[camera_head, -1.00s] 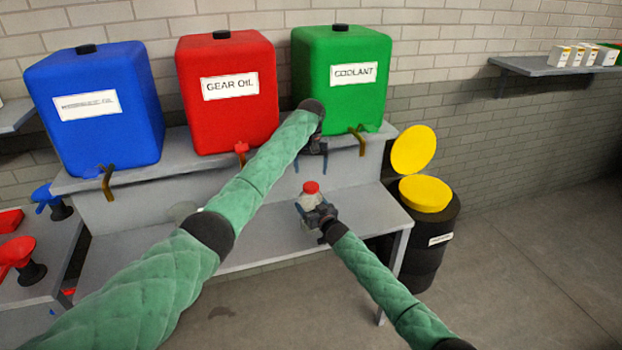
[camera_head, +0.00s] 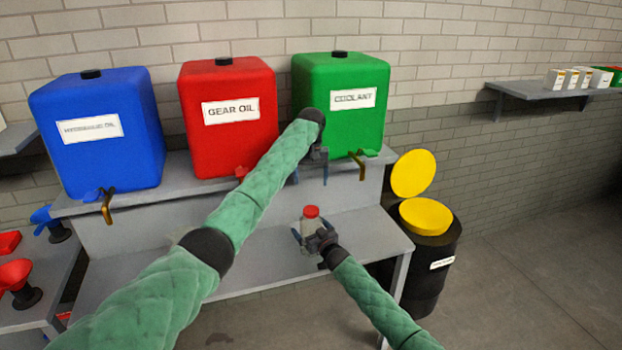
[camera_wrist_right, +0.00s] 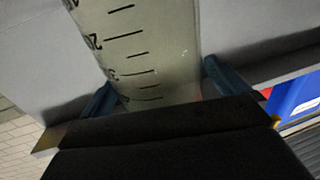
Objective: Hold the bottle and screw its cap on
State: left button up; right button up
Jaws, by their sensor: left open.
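The bottle (camera_head: 309,228) is pale and clear. It stands roughly upright over the lower grey shelf, with the red cap (camera_head: 311,212) sitting on its top; how tight it is cannot be told. My right gripper (camera_head: 313,238) has a finger on each side of the bottle and appears shut on it. In the right wrist view the bottle (camera_wrist_right: 150,45) shows dark graduation marks between the two blue fingers. My left gripper (camera_head: 310,173) is open and empty above the cap, fingers pointing down. The bottle's base is hidden.
Blue (camera_head: 97,132), red (camera_head: 228,118) and green (camera_head: 341,105) tanks with taps stand on the upper shelf behind. A black bin (camera_head: 430,265) with a yellow lid is at the right. The lower shelf (camera_head: 250,245) is largely clear around the bottle.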

jog(key=shift+s+d+f+b, duration=0.15)
jog(key=shift+s+d+b, duration=0.2)
jog(key=shift+s, duration=0.2)
jog(key=b+v, duration=0.2)
jog(key=v, duration=0.4)
jog(key=shift+s, duration=0.25)
jog(key=shift+d, duration=0.1)
